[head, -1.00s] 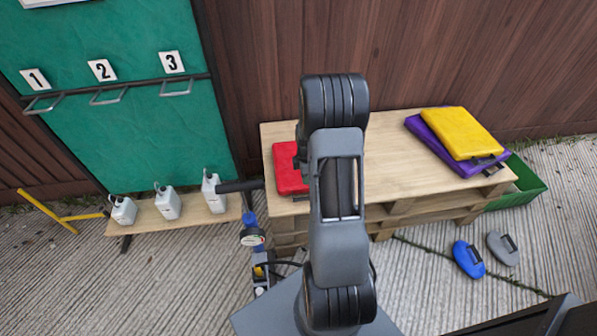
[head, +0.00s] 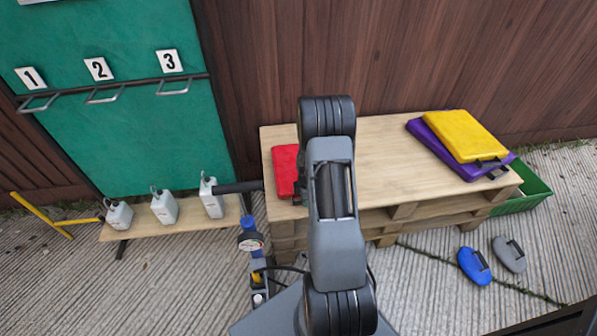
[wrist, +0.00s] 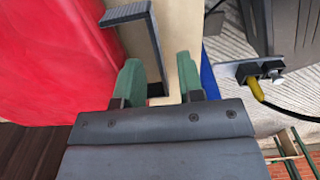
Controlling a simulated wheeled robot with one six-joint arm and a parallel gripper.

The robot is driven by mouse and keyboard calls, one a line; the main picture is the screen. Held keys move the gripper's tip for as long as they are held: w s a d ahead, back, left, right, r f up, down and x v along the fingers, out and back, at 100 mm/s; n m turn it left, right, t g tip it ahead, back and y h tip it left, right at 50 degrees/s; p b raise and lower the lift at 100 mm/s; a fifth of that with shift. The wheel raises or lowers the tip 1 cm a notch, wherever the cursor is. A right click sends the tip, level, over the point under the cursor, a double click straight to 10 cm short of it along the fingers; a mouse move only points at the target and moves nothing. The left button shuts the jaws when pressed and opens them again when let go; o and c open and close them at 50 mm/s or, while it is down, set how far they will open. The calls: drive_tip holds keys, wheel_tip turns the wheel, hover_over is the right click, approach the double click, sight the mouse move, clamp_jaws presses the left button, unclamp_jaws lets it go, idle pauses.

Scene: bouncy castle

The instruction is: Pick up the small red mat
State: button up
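The small red mat (head: 286,170) lies on the left end of the wooden pallet table, partly hidden behind my arm in the head view. In the wrist view the red mat (wrist: 55,60) fills the left side, and its dark handle (wrist: 153,45) sticks out toward my gripper. My gripper (wrist: 160,80) is open, with green fingertips. The long bar of the handle shows between the fingers, with gaps on both sides. I cannot tell whether a finger touches it. In the head view my gripper is hidden behind the arm.
The pallet table (head: 385,150) also holds a yellow mat (head: 464,135) on a purple mat (head: 430,143) at its right. A green crate (head: 528,190) stands beside it. A pump (head: 250,240) stands left of my arm, near a low bench (head: 185,222) with white jugs.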

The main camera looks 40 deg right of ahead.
drive_tip(key=shift+f, duration=0.95)
clamp_jaws()
